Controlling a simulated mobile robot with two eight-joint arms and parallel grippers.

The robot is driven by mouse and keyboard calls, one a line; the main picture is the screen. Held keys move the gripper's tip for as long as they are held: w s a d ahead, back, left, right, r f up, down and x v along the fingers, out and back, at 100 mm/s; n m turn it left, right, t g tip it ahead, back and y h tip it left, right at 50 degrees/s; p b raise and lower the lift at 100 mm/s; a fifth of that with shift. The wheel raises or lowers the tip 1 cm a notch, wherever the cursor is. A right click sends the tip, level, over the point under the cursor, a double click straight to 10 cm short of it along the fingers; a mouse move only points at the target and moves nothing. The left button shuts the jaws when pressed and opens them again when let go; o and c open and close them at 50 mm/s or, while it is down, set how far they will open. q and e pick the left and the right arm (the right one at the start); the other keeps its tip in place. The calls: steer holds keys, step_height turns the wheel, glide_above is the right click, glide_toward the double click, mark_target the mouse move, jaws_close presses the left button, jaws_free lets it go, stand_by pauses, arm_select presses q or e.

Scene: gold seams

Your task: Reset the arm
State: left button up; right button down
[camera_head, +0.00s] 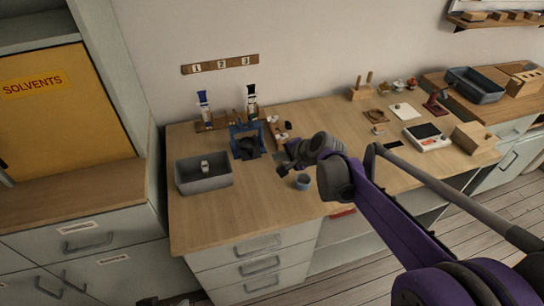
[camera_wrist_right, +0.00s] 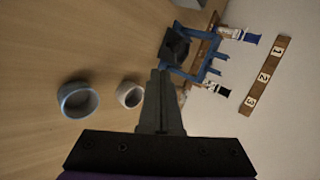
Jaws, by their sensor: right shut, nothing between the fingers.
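My right arm reaches in from the right in the head view, its purple links crossing over the wooden workbench (camera_head: 210,235). My right gripper (camera_head: 281,169) is above the bench, near a small blue-grey cup (camera_head: 303,182). In the right wrist view the two fingers of the right gripper (camera_wrist_right: 158,73) lie together, shut and empty. The blue-rimmed cup (camera_wrist_right: 78,99) and a smaller pale round cup (camera_wrist_right: 130,94) are beside the fingers there, apart from them. My left gripper cannot be made out in either view.
A blue stand (camera_head: 244,142) with a dark holder is left of the gripper. A grey bin (camera_head: 204,174) holds a pale item. Two bottles stand in a rack below a numbered strip (camera_head: 220,64). A white device (camera_head: 427,137) and wooden block (camera_head: 475,137) are right.

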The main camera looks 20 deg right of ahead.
steer(key=s+n+g+h+p, duration=0.3)
steer(key=s+n, duration=1)
steer(key=s, duration=1.7)
steer(key=h+p, duration=0.1)
steer(key=p, duration=0.2)
steer(key=shift+s+r+p, duration=0.25)
steer(key=shift+s+p, duration=0.05)
steer(key=shift+p, duration=0.1)
steer(key=shift+a, duration=0.1)
